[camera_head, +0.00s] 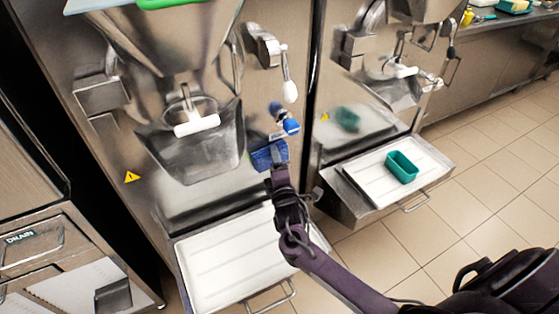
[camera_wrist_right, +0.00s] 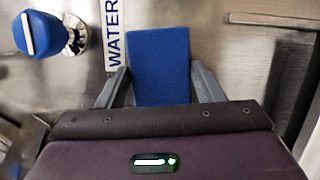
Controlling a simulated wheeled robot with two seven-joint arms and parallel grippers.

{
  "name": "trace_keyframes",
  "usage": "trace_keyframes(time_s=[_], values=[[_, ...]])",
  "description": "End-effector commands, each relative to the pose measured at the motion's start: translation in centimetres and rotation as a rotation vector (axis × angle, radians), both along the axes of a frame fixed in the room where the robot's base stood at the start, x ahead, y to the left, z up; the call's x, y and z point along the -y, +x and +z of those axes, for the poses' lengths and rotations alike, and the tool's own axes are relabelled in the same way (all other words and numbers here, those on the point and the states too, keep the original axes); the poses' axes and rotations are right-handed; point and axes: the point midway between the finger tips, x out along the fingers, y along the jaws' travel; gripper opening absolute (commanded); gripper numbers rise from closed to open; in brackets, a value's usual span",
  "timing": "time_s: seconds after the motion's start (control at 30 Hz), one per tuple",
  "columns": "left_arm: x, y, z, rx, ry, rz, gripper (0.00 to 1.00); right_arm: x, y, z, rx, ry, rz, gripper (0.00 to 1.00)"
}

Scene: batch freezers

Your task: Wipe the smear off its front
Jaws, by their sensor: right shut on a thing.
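My right gripper (camera_head: 273,166) is shut on a blue sponge (camera_head: 262,157), held at the lower right of the left batch freezer's steel front (camera_head: 215,185). In the right wrist view the sponge (camera_wrist_right: 160,50) stands out between the two fingers (camera_wrist_right: 160,88), close to the steel. I cannot tell whether it touches the panel. I cannot make out a clear smear; the sponge and arm cover part of the front. My left gripper is not in view.
A blue tap knob (camera_head: 291,126) is just above the sponge, beside a WATER label (camera_wrist_right: 113,35). A white drip tray (camera_head: 225,270) juts out below. The right freezer's tray (camera_head: 365,180) holds a green tub (camera_head: 402,167). Tiled floor (camera_head: 480,210) is open at right.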

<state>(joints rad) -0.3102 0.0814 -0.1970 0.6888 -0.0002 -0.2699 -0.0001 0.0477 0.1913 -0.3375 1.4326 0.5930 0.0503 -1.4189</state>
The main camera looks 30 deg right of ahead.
Motion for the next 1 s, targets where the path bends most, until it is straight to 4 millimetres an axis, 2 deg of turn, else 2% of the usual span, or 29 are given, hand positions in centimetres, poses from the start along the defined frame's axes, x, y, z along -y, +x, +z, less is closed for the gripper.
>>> trace_keyframes(time_s=[0.2,0.47,0.8,1.0], values=[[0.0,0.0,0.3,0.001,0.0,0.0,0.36,-2.0,0.2,0.1,0.001,0.002,0.002,0.4],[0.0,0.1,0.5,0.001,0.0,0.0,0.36,-3.0,0.2,0.2,0.002,0.002,0.004,0.4],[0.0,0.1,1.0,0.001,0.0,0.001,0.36,-5.8,-0.1,0.2,0.002,0.002,0.003,0.4],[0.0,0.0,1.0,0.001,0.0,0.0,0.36,-6.4,-0.2,0.1,0.001,0.002,0.003,0.4]])
